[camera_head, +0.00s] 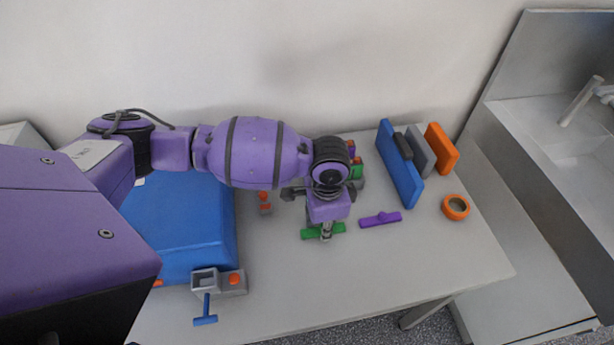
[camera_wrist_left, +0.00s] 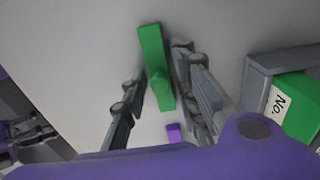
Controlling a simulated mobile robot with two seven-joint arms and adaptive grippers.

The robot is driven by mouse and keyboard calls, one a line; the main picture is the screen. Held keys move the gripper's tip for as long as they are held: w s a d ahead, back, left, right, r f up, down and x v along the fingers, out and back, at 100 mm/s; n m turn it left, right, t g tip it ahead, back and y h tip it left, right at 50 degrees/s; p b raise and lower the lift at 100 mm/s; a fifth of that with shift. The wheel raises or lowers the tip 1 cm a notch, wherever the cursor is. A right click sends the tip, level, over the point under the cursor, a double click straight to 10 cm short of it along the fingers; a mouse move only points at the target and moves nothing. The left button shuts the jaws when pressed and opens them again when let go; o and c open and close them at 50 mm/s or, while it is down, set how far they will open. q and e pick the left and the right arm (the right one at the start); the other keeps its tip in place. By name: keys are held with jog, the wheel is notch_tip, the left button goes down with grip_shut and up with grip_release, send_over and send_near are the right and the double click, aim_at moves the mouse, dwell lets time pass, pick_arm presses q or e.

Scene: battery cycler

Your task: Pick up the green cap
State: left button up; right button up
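The green cap (camera_head: 309,233) is a flat green bar with a small raised knob, lying on the table below my left gripper. It also shows in the left wrist view (camera_wrist_left: 152,50). My left gripper (camera_head: 326,236) points down over the middle of the cap. In the left wrist view the gripper (camera_wrist_left: 155,95) has its fingers apart, one on each side of the cap's knob. I cannot tell whether either finger touches it.
A purple bar (camera_head: 380,219) lies just right of the cap. Blue, grey and orange panels stand behind it, with an orange ring (camera_head: 456,207) at right. A blue box (camera_head: 180,235) and a grey fixture (camera_head: 231,282) are at left. The table's front right is clear.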

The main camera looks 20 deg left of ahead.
pick_arm(q)
jog(key=shift+w+r, duration=0.1)
jog(key=c, duration=0.4)
jog(key=shift+c, duration=0.2)
pick_arm(e)
jog(key=shift+s+f, duration=0.1)
jog(key=shift+s, duration=0.2)
jog(key=shift+d, duration=0.1)
pick_arm(q)
jog(key=shift+r, duration=0.1)
pick_arm(e)
jog(key=shift+s, duration=0.15)
